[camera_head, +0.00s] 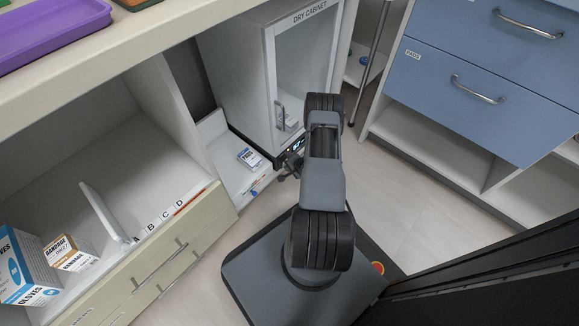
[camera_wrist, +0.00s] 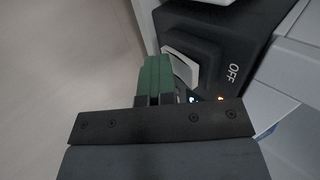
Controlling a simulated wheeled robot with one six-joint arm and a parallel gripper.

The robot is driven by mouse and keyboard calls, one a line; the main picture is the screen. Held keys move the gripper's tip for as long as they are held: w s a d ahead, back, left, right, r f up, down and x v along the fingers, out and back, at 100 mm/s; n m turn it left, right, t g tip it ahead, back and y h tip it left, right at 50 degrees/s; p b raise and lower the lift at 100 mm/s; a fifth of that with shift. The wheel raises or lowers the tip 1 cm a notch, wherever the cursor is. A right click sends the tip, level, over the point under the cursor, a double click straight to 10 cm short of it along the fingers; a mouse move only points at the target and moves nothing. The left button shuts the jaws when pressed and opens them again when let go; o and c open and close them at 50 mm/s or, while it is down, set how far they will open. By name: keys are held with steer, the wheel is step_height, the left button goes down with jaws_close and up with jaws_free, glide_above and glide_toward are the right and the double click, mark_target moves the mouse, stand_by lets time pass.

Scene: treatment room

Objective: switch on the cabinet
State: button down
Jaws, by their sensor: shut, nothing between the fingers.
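The dry cabinet (camera_head: 246,84) stands at the top middle of the head view, its glass door closed. A dark control panel with a small lit display (camera_head: 297,146) runs along its base. In the wrist view a pale rocker switch (camera_wrist: 183,68) sits in the dark panel (camera_wrist: 222,52), tilted, with the word OFF beside it. My gripper (camera_wrist: 156,62) is shut and empty; its green fingertips are right beside the switch's left edge, and I cannot tell whether they touch. In the head view my gripper (camera_head: 285,170) is at the panel's front, partly hidden by my arm.
A counter with a purple tray (camera_head: 45,32) is at upper left. Open shelves below hold a glove box (camera_head: 25,266) and a bandage box (camera_head: 70,252). A small pads box (camera_head: 250,157) lies left of the cabinet. Blue drawers (camera_head: 480,85) stand right; floor between is clear.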

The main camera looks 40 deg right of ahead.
steer(key=shift+w+d+r, duration=0.15)
steer(key=shift+r, duration=0.25)
steer(key=shift+w+d+r, duration=0.1)
steer(key=shift+w+r, duration=0.05)
steer(key=shift+r, duration=0.2)
steer(key=shift+d, duration=0.1)
steer(key=s+d+r+p, duration=0.1)
steer(key=s+r+p, duration=0.5)
steer(key=s, duration=0.5)
steer(key=shift+s+r, duration=0.2)
steer(key=shift+r, duration=0.4)
steer(key=shift+d, duration=0.1)
